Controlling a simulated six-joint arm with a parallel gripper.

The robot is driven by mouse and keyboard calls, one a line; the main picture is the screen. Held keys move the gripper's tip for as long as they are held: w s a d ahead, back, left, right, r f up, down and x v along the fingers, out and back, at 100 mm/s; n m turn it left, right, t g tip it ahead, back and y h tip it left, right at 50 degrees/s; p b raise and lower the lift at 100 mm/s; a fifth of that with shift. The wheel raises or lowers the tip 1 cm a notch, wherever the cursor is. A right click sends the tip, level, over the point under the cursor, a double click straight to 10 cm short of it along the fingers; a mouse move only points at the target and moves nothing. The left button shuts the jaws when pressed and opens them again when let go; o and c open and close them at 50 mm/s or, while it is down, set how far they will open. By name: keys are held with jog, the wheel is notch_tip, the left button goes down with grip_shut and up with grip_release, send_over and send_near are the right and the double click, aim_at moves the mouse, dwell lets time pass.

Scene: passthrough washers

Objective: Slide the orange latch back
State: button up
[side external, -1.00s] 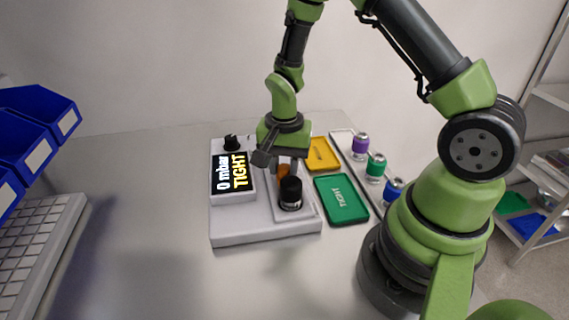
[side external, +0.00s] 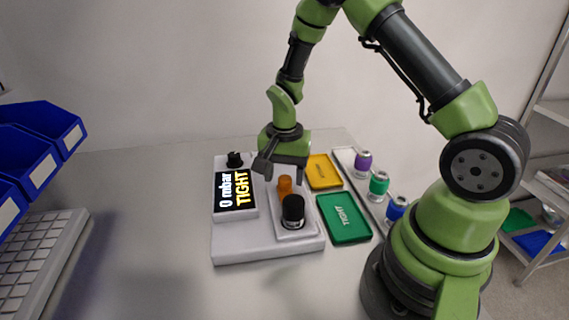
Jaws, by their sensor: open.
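The orange latch (side external: 285,186) is a small upright knob on the white test unit (side external: 262,250). It stands just behind a black cylinder with a white band (side external: 293,210). My gripper (side external: 279,174) is above and behind the orange latch, slightly to its left, and is open. I see one finger to the left; the other is hard to make out. Nothing shows between the fingers. The unit's display (side external: 236,190) reads "0 mbar TIGHT".
A black knob (side external: 235,159) sits behind the display. A yellow tray (side external: 323,172) and a green "TIGHT" tray (side external: 344,217) lie right of the unit. Purple (side external: 363,162), green (side external: 379,184) and blue (side external: 396,208) parts stand in a white rack. Blue bins (side external: 45,150) are at left.

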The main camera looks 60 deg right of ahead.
notch_tip(320, 180, up, 10)
jog(key=shift+f, duration=0.15)
dwell(0.3)
notch_tip(320, 180, up, 11)
jog(key=n+t, duration=0.3)
jog(key=n, duration=0.1)
send_over(285, 177)
jog(key=s+a, duration=0.5)
jog(key=s, duration=0.1)
jog(key=s+a+r+n+t+y, duration=0.1)
jog(key=s+a+r+n+t, duration=0.1)
jog(key=s, duration=0.2)
jog(key=s+a+r+n+t+y, duration=0.1)
jog(key=s+a+r+n+t, duration=0.1)
jog(key=s, duration=0.3)
jog(key=shift+s+n, duration=0.3)
jog(key=shift+n, duration=0.5)
